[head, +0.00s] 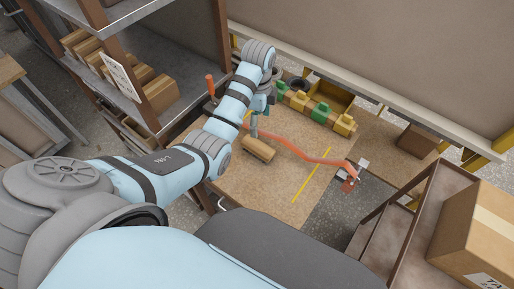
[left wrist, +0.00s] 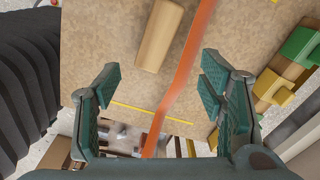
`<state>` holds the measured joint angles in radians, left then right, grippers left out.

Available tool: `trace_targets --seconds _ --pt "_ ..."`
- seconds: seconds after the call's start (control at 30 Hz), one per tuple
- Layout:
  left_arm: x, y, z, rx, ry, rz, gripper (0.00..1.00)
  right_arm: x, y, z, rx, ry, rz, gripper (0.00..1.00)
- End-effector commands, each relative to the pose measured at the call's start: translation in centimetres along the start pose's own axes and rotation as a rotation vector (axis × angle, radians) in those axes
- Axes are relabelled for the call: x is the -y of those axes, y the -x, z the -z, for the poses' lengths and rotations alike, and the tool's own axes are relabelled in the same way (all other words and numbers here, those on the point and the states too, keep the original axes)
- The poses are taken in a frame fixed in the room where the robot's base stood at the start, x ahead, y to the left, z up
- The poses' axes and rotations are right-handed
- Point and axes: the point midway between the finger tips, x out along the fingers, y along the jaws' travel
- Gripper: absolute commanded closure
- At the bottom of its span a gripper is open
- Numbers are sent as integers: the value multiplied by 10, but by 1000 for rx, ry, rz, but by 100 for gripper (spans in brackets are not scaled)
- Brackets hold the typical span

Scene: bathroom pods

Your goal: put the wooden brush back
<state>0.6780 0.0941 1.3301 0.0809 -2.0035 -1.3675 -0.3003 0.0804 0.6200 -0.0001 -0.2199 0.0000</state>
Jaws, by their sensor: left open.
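The wooden brush (head: 258,149) appears as a pale brown rounded block lying on the brown tabletop (head: 245,185). It also shows in the left wrist view (left wrist: 159,35), at the top, beyond the fingertips. Its bristles cannot be made out. My left gripper (head: 256,122) hangs above the table, just behind the brush in the head view. In the left wrist view my left gripper (left wrist: 160,85) has its green fingers wide apart with nothing held between them. The brush is apart from the fingers. My right gripper is not in view.
An orange strip (head: 290,145) crosses the table and passes beneath my left gripper, beside the brush. A yellow line (head: 311,175) marks the tabletop. Green and yellow blocks (head: 319,112) line the back edge. Shelves with cartons (head: 161,92) stand left; a large carton (head: 478,235) stands right.

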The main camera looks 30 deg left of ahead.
Motion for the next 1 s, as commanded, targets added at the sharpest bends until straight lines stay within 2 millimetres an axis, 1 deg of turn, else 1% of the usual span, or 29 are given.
trace_targets --seconds 0.03,0.1,0.17,0.2,0.27,0.4,0.5,0.67,0.8,0.87,0.93,1.0 --pt "-1 0 0 0 -130 -3 37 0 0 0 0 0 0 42" --pt "-1 0 0 0 -278 -6 37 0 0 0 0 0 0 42" --pt "-2 -2 0 0 -347 -7 37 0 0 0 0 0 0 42" --pt "-2 -7 0 0 -368 -7 37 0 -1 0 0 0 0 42" --pt "-2 -18 0 0 -377 -9 37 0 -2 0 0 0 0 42" --pt "-3 -58 0 0 -375 -11 37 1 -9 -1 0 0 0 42" --pt "-3 -82 0 0 -374 -9 37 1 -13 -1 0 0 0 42" --pt "-3 -102 0 0 -373 -7 37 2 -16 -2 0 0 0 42" --pt "-5 -130 0 0 -373 -9 37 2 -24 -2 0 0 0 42" --pt "-5 -140 0 0 -373 -8 37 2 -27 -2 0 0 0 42" --pt "-5 -146 -1 0 -373 -7 37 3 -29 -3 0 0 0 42" --pt "-5 -146 0 0 -373 -6 37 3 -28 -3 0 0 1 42"
